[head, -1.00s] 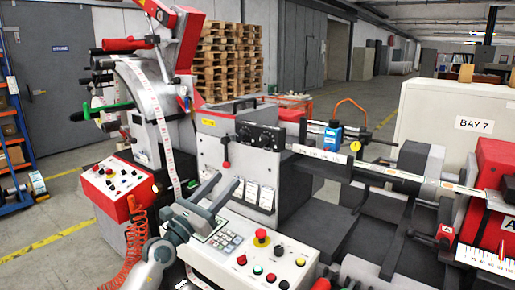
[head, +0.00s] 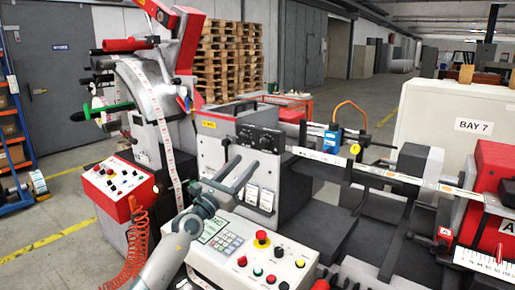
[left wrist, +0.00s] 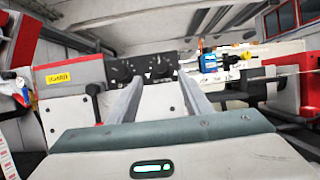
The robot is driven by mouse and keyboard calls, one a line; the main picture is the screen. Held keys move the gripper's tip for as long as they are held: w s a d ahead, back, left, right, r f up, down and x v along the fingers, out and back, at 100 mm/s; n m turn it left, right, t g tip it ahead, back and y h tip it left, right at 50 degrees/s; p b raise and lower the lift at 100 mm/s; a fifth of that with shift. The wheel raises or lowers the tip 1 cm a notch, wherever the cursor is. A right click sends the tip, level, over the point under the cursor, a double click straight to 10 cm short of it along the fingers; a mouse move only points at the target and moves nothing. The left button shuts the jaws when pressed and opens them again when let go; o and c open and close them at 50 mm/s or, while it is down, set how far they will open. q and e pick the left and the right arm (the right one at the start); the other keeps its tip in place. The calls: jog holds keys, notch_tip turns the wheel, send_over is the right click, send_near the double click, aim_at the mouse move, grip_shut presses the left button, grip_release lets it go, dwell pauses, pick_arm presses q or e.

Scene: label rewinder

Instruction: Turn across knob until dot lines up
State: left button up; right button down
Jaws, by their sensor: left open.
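A black control panel (head: 258,138) with dark knobs sits on the front of the grey cabinet in the head view. The panel (left wrist: 141,67) also shows ahead in the left wrist view, with a knob (left wrist: 159,65) near its right end. I cannot tell which knob is the across knob, and its dot is too small to make out. My left gripper (head: 246,164) is open and empty, below and in front of the panel. In the left wrist view its two fingers (left wrist: 160,80) point toward the panel, apart from the knobs. My right gripper is not in view.
A black lever (head: 226,152) sticks out left of the panel. A blue sensor (head: 332,137) and a rail (head: 370,172) stand to the right.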

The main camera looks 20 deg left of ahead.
aim_at(261, 146)
pick_arm(q)
jog(key=shift+x, duration=3.95)
jog(key=shift+r, duration=0.1)
jog(key=c, duration=1.1)
